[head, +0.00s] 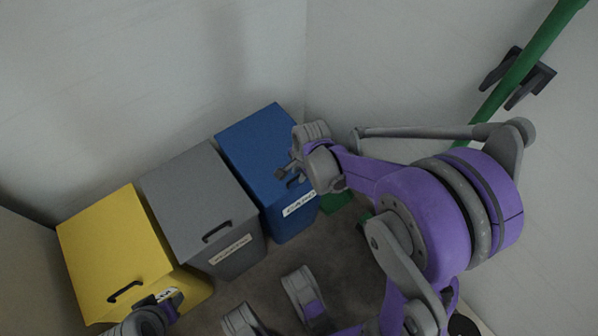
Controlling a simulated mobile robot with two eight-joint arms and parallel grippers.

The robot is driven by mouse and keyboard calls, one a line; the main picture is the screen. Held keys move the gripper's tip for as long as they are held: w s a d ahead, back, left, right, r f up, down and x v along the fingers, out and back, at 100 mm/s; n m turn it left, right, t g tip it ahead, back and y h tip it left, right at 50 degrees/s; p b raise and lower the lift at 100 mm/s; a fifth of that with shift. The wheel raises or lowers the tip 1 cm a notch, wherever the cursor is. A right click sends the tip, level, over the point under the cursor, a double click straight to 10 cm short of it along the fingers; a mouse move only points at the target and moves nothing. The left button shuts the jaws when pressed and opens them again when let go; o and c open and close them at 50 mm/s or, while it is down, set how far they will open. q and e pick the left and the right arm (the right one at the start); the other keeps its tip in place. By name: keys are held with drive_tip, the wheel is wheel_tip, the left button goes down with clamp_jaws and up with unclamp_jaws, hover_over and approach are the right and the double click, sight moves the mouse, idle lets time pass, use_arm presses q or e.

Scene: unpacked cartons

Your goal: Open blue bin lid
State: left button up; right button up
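The blue bin (256,143) stands at the right end of a row of bins against the wall, its lid down and a white label (299,204) on its front. My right gripper (286,176) is over the front right part of the lid, beside the front edge where the handle seems to be. The gripper partly hides that spot, and I cannot tell whether its fingers are apart or closed on the handle. What seems to be my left gripper (150,317) is at the bottom left, in front of the yellow bin; its fingers are not clear.
A grey bin (190,190) and a yellow bin (105,240) stand to the left, both with lids down and dark handles. Something green (335,202) lies right of the blue bin. A green pole (530,55) with a dark bracket is at the right wall.

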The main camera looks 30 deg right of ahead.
clamp_jaws()
idle(1.1)
